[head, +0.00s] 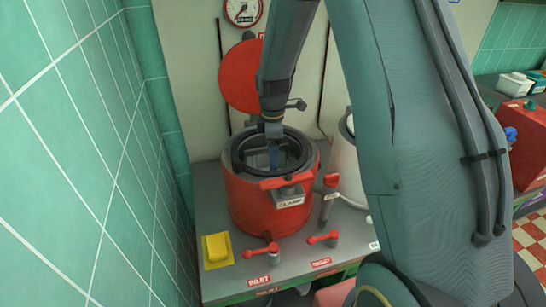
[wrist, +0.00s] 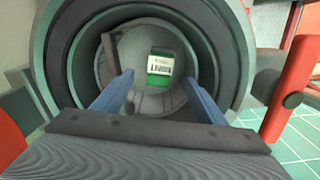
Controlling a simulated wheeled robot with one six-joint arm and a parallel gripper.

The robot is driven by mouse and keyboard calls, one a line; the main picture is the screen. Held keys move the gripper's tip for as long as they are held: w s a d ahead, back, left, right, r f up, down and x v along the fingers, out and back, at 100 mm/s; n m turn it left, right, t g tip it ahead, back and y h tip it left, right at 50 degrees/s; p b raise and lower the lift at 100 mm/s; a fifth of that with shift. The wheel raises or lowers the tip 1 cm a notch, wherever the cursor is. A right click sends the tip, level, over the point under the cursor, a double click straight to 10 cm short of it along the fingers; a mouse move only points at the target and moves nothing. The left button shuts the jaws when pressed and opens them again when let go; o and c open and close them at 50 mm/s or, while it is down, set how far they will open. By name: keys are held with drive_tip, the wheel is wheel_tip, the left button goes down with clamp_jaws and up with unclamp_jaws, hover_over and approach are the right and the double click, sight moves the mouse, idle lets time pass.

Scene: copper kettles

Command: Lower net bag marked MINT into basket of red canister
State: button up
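The red canister (head: 262,205) stands on the grey counter with its round red lid (head: 241,77) swung up behind it. My gripper (head: 274,158) reaches straight down into its open mouth. In the wrist view my gripper (wrist: 158,78) has two blue fingers spread wide apart, with nothing pinched between them. A green bag with a white label (wrist: 160,66) lies beyond the fingertips, inside the grey basket (wrist: 120,55). The label's dark lettering is too small to read surely. The bag looks apart from both fingers. In the head view the bag is hidden by the canister wall.
A red clamp handle with a CLAMP tag (head: 290,198) crosses the canister's front. Red-handled valves (head: 262,252) and a yellow block (head: 216,250) sit on the counter in front. A white cylinder (head: 347,160) stands close on the right; a green tiled wall is left.

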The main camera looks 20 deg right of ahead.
wheel_tip(320, 180, up, 8)
drive_tip(key=b, duration=0.1)
idle(0.5)
drive_tip(key=shift+s, duration=0.1)
drive_tip(key=s+m, duration=0.2)
drive_tip(key=s, duration=0.1)
drive_tip(key=s+r+m+t, duration=0.1)
drive_tip(key=s+m, duration=0.2)
drive_tip(key=s+r+m, duration=0.1)
drive_tip(key=s+m, duration=0.1)
drive_tip(key=s, duration=0.1)
drive_tip(key=shift+s+a+m, duration=0.1)
drive_tip(key=shift+s+m, duration=0.1)
drive_tip(key=shift+m, duration=0.2)
drive_tip(key=s+f+m, duration=0.2)
drive_tip(key=s+m, duration=0.5)
drive_tip(key=s, duration=0.6)
drive_tip(key=shift+s+m, duration=0.25)
drive_tip(key=shift+m, duration=0.15)
